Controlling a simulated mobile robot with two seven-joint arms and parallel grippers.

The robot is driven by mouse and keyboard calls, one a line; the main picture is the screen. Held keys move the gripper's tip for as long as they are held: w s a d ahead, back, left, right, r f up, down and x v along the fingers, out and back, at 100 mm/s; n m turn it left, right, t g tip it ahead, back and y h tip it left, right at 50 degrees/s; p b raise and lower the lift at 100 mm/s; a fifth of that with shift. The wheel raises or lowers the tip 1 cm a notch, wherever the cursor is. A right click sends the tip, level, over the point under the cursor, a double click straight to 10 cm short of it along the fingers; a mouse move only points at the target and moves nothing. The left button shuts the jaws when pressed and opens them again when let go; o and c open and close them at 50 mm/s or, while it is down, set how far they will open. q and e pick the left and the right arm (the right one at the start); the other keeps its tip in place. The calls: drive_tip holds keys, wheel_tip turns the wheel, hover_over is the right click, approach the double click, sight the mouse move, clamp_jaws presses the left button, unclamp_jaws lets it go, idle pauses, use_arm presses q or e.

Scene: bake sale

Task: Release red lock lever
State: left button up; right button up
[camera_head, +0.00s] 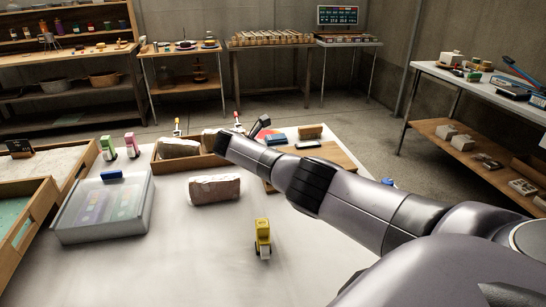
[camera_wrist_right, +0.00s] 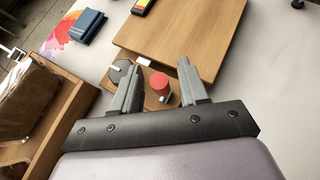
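In the right wrist view, a red round-topped piece (camera_wrist_right: 159,82) stands up from a small wooden block; I take it as the red lock lever. My right gripper (camera_wrist_right: 158,64) is open, with one grey finger on each side of the red piece. I cannot tell whether either finger touches it. A dark grey round part (camera_wrist_right: 120,72) with a white pointer sits just left of the fingers. In the head view, my right arm reaches to the wooden tray, and its end hides part of that area. A small red-tipped piece (camera_head: 237,115) shows beyond it. My left gripper is not in view.
A wooden board (camera_wrist_right: 185,35) lies just beyond the fingers, with a blue block (camera_wrist_right: 87,26) to its left. A wooden tray (camera_head: 156,164) holds a wrapped loaf. Another wrapped loaf (camera_head: 214,189), a yellow piece (camera_head: 263,232) and a clear lidded box (camera_head: 105,225) stand on the white table.

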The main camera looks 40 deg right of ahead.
drive_tip(key=shift+r, duration=0.1)
drive_tip(key=shift+a+r, duration=0.15)
drive_tip(key=shift+a, duration=0.05)
use_arm(q)
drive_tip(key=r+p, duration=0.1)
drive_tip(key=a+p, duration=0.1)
drive_tip(key=p, duration=0.1)
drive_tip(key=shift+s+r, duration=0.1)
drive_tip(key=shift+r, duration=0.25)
use_arm(e)
drive_tip(key=v, duration=0.6)
drive_tip(key=shift+a, duration=0.25)
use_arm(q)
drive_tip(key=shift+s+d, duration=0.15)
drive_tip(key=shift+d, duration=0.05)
use_arm(e)
drive_tip(key=shift+r, duration=0.1)
